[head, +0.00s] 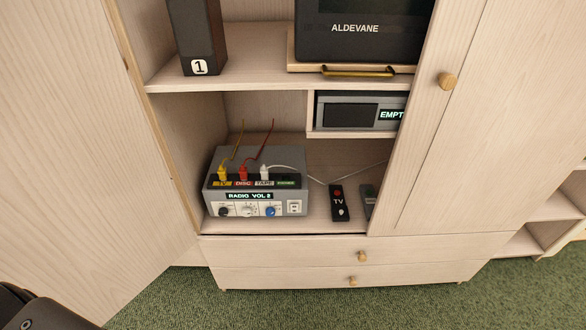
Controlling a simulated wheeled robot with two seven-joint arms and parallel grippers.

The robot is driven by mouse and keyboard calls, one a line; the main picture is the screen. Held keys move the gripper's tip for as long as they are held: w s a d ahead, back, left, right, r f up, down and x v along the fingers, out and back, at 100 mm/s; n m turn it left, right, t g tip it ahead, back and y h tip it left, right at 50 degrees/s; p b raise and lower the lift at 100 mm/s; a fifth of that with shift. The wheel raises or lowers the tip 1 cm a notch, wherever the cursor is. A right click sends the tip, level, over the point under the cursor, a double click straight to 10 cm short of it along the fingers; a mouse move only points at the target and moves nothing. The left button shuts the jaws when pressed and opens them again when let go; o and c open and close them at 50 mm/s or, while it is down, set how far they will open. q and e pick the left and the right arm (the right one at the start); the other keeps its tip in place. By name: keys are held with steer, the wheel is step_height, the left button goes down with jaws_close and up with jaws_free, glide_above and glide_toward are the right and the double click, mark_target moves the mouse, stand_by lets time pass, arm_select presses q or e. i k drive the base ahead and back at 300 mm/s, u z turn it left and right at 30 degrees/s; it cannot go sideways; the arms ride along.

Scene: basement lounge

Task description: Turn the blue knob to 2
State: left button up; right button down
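The blue knob (270,211) is the right one of three knobs on the front of a grey control box (290,190) in the cabinet's lower compartment. A black knob (224,211) and a pale knob (248,211) sit to its left. The direction the blue knob points is too small to tell. A lit display (249,195) above the knobs reads "RADIO VOL 2". Yellow, red and white plugs stand in the box's top, by labels that include "DISC" and "TAPE". Neither of my grippers is in view.
A TV remote (339,203) and a second dark device (369,201) lie right of the box. A player (360,111) showing "EMPT" sits above, under an ALDEVANE screen (360,30) and a speaker (197,40) marked 1. An open door (70,150) stands at left.

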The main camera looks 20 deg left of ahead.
mark_target(270, 211)
steer(key=k, duration=1.3)
steer(key=z, duration=0.7)
steer(key=i, duration=1.6)
steer(key=u, duration=0.7)
